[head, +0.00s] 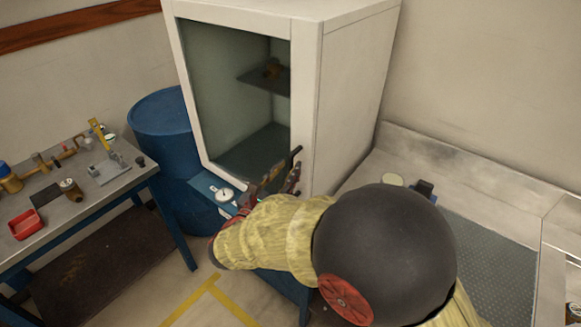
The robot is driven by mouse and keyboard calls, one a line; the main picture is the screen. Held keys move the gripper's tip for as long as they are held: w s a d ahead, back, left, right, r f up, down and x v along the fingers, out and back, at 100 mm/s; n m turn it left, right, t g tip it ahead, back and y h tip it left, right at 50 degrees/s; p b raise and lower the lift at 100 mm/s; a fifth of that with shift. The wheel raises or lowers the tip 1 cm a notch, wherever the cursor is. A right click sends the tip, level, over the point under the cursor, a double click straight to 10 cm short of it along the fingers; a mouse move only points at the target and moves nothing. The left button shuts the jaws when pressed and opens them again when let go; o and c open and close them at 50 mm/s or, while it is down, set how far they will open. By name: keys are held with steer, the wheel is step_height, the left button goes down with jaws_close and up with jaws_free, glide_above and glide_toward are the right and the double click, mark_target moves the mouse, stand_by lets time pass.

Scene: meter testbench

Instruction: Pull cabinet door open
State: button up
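The cabinet (335,110) is a pale box with a large glass front, standing behind the blue bench. Its door (225,95) looks closed, with the glass inside a pale frame. A dark bar shows at the door's lower right edge; I cannot tell whether it is the handle or part of my gripper. My gripper (278,178) is in front of this lower right corner, with dark fingers pointing up. Whether the fingers touch the door or hold anything cannot be told. My yellow-sleeved arm hides the area below.
A round white gauge (224,195) lies on the blue bench just left of my gripper. A blue drum (165,130) stands left of the cabinet. A worktable (85,185) with a red tray (26,223) and small parts is further left. A metal counter (480,190) is at right.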

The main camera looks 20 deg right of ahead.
steer(key=shift+x, duration=1.35)
steer(key=shift+c, duration=0.9)
jaws_close()
